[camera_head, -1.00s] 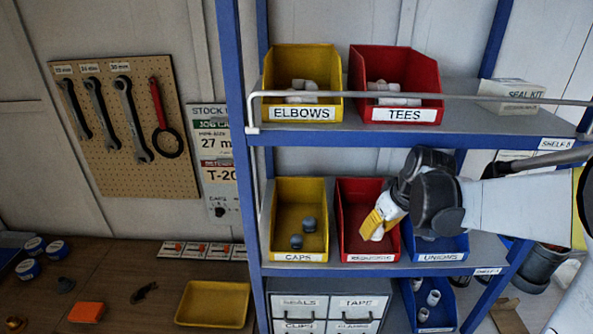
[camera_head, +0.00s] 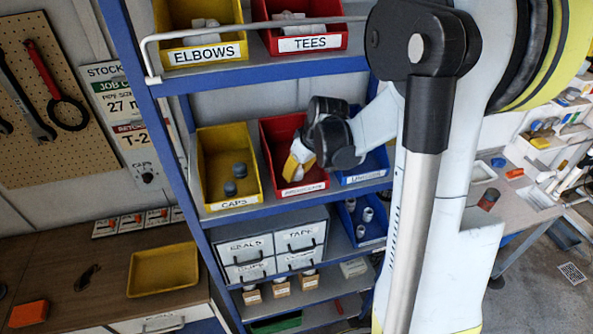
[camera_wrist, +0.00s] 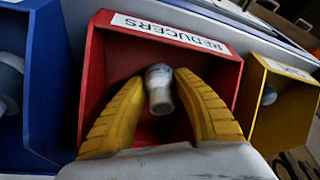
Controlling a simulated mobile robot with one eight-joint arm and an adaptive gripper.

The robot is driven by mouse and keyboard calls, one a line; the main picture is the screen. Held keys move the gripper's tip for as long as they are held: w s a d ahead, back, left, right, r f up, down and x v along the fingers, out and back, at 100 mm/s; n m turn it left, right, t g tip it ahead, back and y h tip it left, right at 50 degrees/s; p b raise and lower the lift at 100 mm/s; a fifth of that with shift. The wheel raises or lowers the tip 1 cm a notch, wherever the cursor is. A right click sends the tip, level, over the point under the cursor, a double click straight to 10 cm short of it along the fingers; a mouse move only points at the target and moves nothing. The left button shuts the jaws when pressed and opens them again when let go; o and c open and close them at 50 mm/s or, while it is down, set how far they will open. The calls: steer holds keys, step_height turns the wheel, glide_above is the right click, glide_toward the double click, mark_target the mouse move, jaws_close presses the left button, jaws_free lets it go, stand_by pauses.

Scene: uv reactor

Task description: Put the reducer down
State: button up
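The reducer (camera_wrist: 160,88) is a small pale, stepped fitting with a wider grey end. In the wrist view it sits between the yellow fingertips of my gripper (camera_wrist: 160,80), which close in on it from both sides. The red bin labelled REDUCERS (camera_wrist: 225,72) surrounds the fingers and the reducer in that view. In the head view my gripper (camera_head: 291,170) is at the open front of this red bin (camera_head: 282,128), with the fingers pointing down. The reducer cannot be made out there, and contact with the bin floor cannot be judged.
The yellow CAPS bin (camera_head: 209,160) stands left of the red bin and the blue UNIONS bin (camera_head: 371,172) right of it, close by. The upper shelf with ELBOWS (camera_head: 208,54) and TEES (camera_head: 310,44) bins is above. A yellow tray (camera_head: 163,270) lies on the bench at left, empty.

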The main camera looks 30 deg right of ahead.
mark_target(301, 172)
steer(key=shift+o, duration=0.5)
steer(key=shift+r+p, duration=0.25)
steer(key=shift+p, duration=0.1)
steer(key=v, duration=0.4)
steer(key=shift+r, duration=0.1)
steer(key=s+d+b, duration=0.2)
steer(key=s, duration=1)
steer(key=s+a+r+m+t, duration=0.1)
steer(key=s+a+r, duration=0.1)
steer(key=a, duration=0.7)
steer(key=s+a+r+m+t, duration=0.1)
steer(key=a+r, duration=0.3)
steer(key=a, duration=0.5)
steer(key=shift+s+r+t+h, duration=0.3)
steer(key=shift+s+r+h, duration=0.1)
steer(key=shift+s, duration=0.4)
steer(key=shift+d, duration=0.15)
